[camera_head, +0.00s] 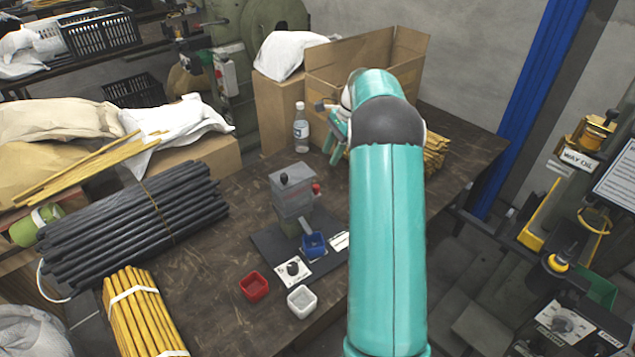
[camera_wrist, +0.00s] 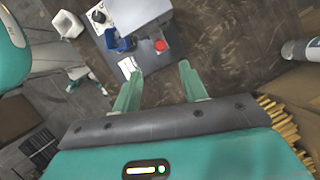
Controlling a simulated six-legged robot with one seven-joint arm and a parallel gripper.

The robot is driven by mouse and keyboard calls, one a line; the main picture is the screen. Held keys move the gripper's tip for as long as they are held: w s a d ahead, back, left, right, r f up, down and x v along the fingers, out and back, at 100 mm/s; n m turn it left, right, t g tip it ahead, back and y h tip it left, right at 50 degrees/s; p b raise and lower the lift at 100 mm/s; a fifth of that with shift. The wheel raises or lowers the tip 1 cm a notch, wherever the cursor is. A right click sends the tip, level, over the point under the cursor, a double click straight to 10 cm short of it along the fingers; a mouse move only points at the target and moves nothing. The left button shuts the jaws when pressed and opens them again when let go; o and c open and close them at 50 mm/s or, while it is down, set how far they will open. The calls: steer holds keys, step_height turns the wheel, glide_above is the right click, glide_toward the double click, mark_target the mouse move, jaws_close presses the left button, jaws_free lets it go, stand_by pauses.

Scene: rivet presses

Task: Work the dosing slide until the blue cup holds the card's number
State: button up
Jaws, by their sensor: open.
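The grey dosing box (camera_head: 293,190) stands on a dark base plate on the table, with a black knob on top and a red knob (camera_head: 316,188) on its right side. The blue cup (camera_head: 313,245) sits in front of it under the chute; its contents are too small to tell. A white card (camera_head: 339,242) lies right of the cup; its number is unreadable. In the wrist view the box (camera_wrist: 140,18), blue cup (camera_wrist: 118,42), red knob (camera_wrist: 160,46) and card (camera_wrist: 128,67) lie beyond my gripper (camera_wrist: 158,70), which is open and empty, apart from them.
A red cup (camera_head: 254,287) and a white cup (camera_head: 302,301) stand at the front, near a white plate with a black dial (camera_head: 293,269). A bottle (camera_head: 301,128) and a cardboard box (camera_head: 370,65) are behind. Bundled black rods (camera_head: 130,225) lie left.

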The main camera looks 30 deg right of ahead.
mark_target(316, 186)
steer(key=x, duration=1.2)
